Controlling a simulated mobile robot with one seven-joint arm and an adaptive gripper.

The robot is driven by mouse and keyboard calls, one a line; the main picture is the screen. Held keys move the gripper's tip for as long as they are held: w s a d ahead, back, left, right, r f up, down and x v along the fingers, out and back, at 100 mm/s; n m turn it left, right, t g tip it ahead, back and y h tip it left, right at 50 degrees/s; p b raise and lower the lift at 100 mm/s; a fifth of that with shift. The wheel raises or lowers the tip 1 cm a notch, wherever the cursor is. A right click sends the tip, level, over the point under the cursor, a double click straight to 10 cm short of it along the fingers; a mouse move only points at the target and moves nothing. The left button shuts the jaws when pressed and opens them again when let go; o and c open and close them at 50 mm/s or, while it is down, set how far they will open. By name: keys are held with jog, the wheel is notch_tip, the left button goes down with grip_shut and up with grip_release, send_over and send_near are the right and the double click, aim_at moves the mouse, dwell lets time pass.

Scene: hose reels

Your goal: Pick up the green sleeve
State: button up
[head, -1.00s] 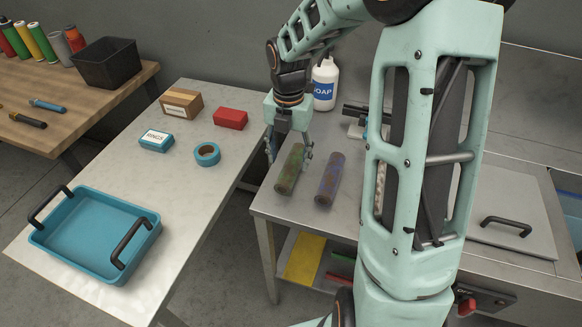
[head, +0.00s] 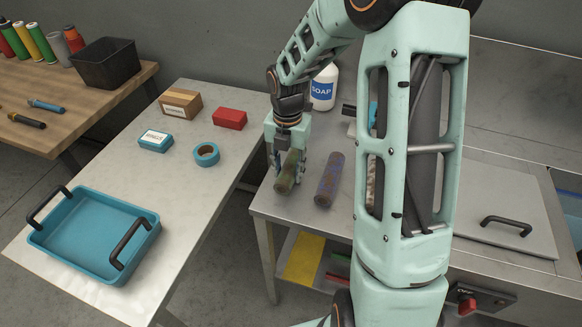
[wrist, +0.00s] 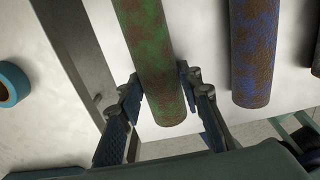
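The green sleeve (head: 287,172) is a rust-mottled cylinder at the left part of the metal bench. In the wrist view the green sleeve (wrist: 152,55) runs down between the two fingers, its near end showing past the fingertips. My gripper (head: 288,166) is above the bench with one finger on each side of the sleeve. In the wrist view the fingertips of my gripper (wrist: 161,82) appear to touch both sides of it. The sleeve's far part is hidden behind my gripper in the head view. I see no clear gap between sleeve and bench.
A blue rust-mottled sleeve (head: 329,180) lies just right, apart from the green one. A soap bottle (head: 322,90) stands behind. The pale table at left holds a blue tray (head: 92,235), a tape roll (head: 206,154), and a red box (head: 229,118). A gap separates table and bench.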

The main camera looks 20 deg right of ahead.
jog(key=c, duration=0.4)
